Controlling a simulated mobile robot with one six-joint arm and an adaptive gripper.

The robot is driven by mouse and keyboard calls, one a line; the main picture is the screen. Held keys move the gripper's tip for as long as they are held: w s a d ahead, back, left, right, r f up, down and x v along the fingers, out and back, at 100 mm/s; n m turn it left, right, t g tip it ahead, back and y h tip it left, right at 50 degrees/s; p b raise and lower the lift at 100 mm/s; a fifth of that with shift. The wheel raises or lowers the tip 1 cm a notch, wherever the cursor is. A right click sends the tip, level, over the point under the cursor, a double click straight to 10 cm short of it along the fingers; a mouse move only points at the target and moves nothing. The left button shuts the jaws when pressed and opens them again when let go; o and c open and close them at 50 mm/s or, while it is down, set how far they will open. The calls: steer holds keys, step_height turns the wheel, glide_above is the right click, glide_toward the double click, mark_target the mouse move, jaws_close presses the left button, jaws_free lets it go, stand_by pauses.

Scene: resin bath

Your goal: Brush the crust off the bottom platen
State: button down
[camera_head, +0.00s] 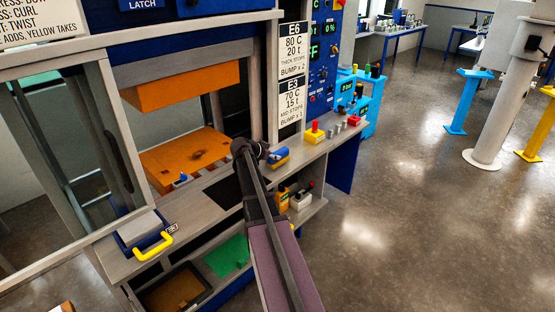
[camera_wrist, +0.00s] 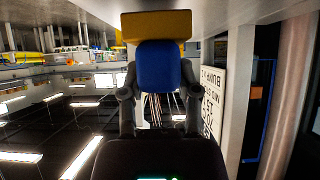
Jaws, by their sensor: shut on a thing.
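The orange bottom platen (camera_head: 178,163) lies inside the press at the left, with darker brown patches (camera_head: 203,154) on its top. The orange upper platen (camera_head: 185,85) is above it with an open gap between. My gripper (camera_head: 262,150) is in front of the press, to the right of the bottom platen. It is shut on a brush (camera_head: 280,158) with a blue grip and a yellow base. In the wrist view the brush (camera_wrist: 158,68) sits between both fingers. The brush is at the grey ledge; I cannot tell if it touches it.
A grey ledge (camera_head: 222,166) runs along the press front. A small blue piece (camera_head: 181,180) is at the platen's front edge. A yellow handle (camera_head: 154,245) sits at lower left. A red-and-yellow button (camera_head: 315,132) is right of the brush.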

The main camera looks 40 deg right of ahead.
steer(key=shift+r+p, duration=3.05)
steer(key=shift+r, duration=0.2)
step_height(320, 180, down, 3)
steer(key=b, duration=0.3)
steer(key=shift+f, duration=0.2)
